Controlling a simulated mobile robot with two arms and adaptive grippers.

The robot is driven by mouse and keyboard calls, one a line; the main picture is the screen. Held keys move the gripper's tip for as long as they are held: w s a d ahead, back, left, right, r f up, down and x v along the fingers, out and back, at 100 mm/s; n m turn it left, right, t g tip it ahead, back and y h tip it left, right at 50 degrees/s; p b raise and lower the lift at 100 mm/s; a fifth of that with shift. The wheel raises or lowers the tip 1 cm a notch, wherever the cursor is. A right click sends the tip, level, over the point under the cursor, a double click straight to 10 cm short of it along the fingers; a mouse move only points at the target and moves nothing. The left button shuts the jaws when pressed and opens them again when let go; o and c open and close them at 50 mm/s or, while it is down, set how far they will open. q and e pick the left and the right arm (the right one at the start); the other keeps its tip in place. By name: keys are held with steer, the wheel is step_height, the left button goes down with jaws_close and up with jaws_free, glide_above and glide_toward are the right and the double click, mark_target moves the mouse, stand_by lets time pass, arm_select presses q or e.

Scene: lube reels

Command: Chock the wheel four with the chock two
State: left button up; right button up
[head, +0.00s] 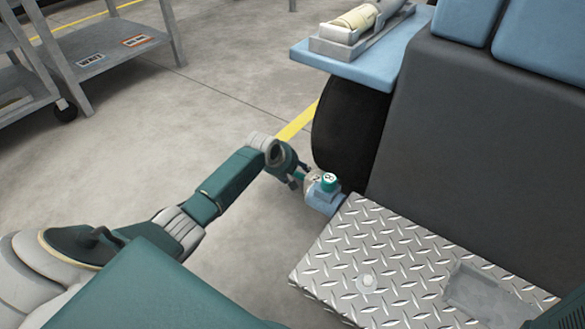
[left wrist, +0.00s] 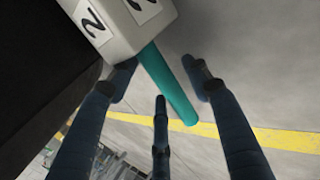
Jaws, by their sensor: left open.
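A pale chock (head: 313,180) sits low beside the black wheel (head: 350,130); whether they touch is hard to tell. In the left wrist view the chock (left wrist: 118,22) shows the number 2 and a teal rod handle (left wrist: 165,85). My left gripper (head: 297,178) is at the handle's end of the chock. Its fingers (left wrist: 160,82) are open, spread around the handle. A dark surface, probably the wheel, fills the left of the wrist view. No number shows on the wheel. My right gripper is not in view.
A diamond-plate step (head: 350,245) is at the right, below a dark vehicle body (head: 470,130). A blue ledge (head: 350,65) overhangs the wheel. Floor to the left is clear up to grey shelves (head: 105,45).

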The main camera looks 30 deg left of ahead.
arm_select(q)
steer(key=v, duration=1.1)
steer(key=shift+r, duration=0.4)
steer(key=shift+s, duration=0.2)
